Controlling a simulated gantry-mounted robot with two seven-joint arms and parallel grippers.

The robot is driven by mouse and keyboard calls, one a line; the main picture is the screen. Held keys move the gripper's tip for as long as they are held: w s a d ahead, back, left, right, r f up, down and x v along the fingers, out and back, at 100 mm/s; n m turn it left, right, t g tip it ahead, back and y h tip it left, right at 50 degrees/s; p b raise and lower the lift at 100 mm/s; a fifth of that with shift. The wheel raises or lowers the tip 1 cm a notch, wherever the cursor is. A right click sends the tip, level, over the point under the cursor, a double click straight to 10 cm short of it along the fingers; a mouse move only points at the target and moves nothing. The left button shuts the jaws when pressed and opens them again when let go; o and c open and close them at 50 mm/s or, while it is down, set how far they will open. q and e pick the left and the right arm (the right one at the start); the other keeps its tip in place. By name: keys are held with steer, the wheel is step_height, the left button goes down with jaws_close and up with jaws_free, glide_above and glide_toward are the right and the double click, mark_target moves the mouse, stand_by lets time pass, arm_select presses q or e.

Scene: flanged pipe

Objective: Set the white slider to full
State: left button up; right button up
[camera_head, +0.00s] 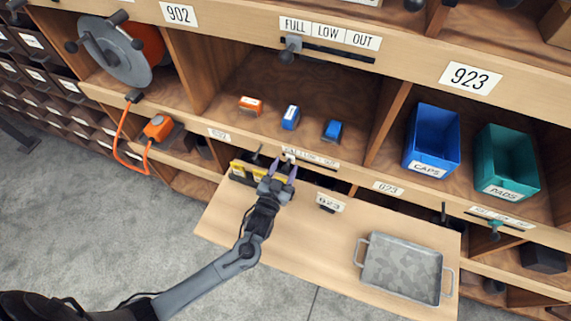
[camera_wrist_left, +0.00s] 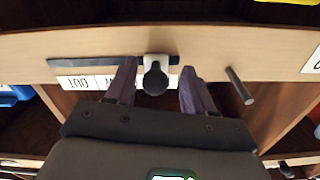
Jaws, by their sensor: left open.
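The white slider (camera_wrist_left: 155,60) with its round dark knob (camera_wrist_left: 155,82) sits in a slot on the shelf edge. In the left wrist view, which is upside down, it stands at the slot's end away from OUT, beside the FULL side of the label strip (camera_wrist_left: 77,82). Part of the strip is hidden by a finger. My left gripper (camera_wrist_left: 158,70) is open, with one finger on each side of the knob and visible gaps. In the head view, my left gripper (camera_head: 283,170) is at the lower shelf edge and mostly covers the slider. My right gripper is out of view.
A grey peg (camera_wrist_left: 240,86) sticks out beside the gripper. A metal tray (camera_head: 402,268) lies on the board below. Blue and teal bins (camera_head: 432,138) stand at right.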

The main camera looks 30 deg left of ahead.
arm_select(q)
steer(key=s+d, duration=0.1)
steer(key=s, duration=0.8)
steer(key=shift+d, duration=0.15)
steer(key=shift+s, duration=0.15)
steer(key=s+m+g+h+p, duration=0.1)
steer(key=s+g+h, duration=0.2)
steer(key=s+g, duration=1.3)
step_height(320, 180, up, 20)
steer(key=s+t+p, duration=0.1)
steer(key=s+p, duration=0.1)
steer(key=p, duration=1.8)
steer(key=shift+a+r+t, duration=0.2)
steer(key=shift+r+t, duration=0.05)
steer(key=shift+t, duration=0.15)
